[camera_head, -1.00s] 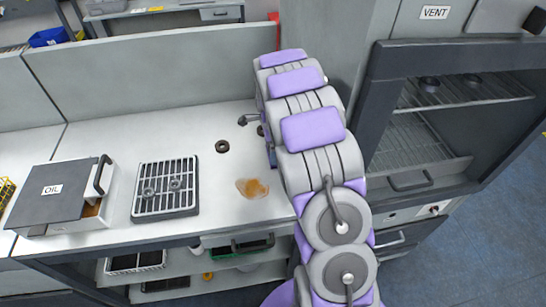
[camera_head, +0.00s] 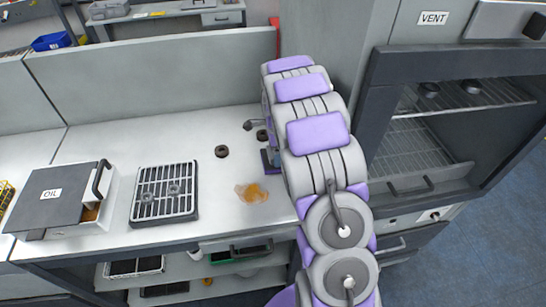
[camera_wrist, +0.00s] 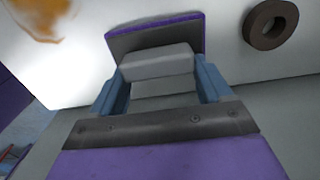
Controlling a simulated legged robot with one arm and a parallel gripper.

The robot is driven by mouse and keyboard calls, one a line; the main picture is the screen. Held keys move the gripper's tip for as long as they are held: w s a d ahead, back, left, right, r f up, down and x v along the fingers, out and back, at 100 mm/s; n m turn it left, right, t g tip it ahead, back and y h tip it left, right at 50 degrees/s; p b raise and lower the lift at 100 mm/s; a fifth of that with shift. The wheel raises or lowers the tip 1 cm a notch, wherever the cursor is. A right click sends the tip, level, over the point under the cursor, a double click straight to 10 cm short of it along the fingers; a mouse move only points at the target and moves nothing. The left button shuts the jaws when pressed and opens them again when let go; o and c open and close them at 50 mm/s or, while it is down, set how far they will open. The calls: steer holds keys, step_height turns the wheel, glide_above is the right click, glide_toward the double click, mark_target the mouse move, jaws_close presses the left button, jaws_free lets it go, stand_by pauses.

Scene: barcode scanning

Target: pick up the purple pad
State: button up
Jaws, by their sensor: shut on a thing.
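The purple pad (camera_wrist: 155,34) shows in the wrist view as a flat dark plate with a purple edge and a grey block-shaped grip (camera_wrist: 157,62) on it. My gripper (camera_wrist: 160,82) has its blue fingers on either side of the grey grip and is shut on it. The pad is over or on the white worktop; I cannot tell whether it touches. In the head view my arm covers most of the gripper and pad. An orange-brown stain (camera_head: 252,193) lies on the worktop to the left of my arm.
An open oven (camera_head: 420,140) is close on the right.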

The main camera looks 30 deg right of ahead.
steer(key=shift+d+r, duration=0.1)
steer(key=shift+d, duration=0.65)
steer(key=shift+r, duration=0.25)
steer(key=a+r, duration=0.1)
steer(key=a+r+p, duration=0.1)
steer(key=r, duration=0.1)
steer(key=shift+p, duration=0.3)
steer(key=s+a, duration=0.1)
steer(key=s, duration=0.1)
steer(key=s+a+p, duration=0.1)
steer(key=s, duration=0.1)
steer(key=s+a, duration=0.1)
steer(key=s, duration=0.1)
steer(key=shift+a+r+p, duration=0.15)
steer(key=shift+r+p, duration=0.15)
steer(key=s+a+p, duration=0.1)
steer(key=s+a, duration=0.4)
steer(key=s, duration=0.1)
steer(key=shift+a+r, duration=0.3)
steer(key=shift+a, duration=0.05)
steer(key=shift+s+a, duration=0.1)
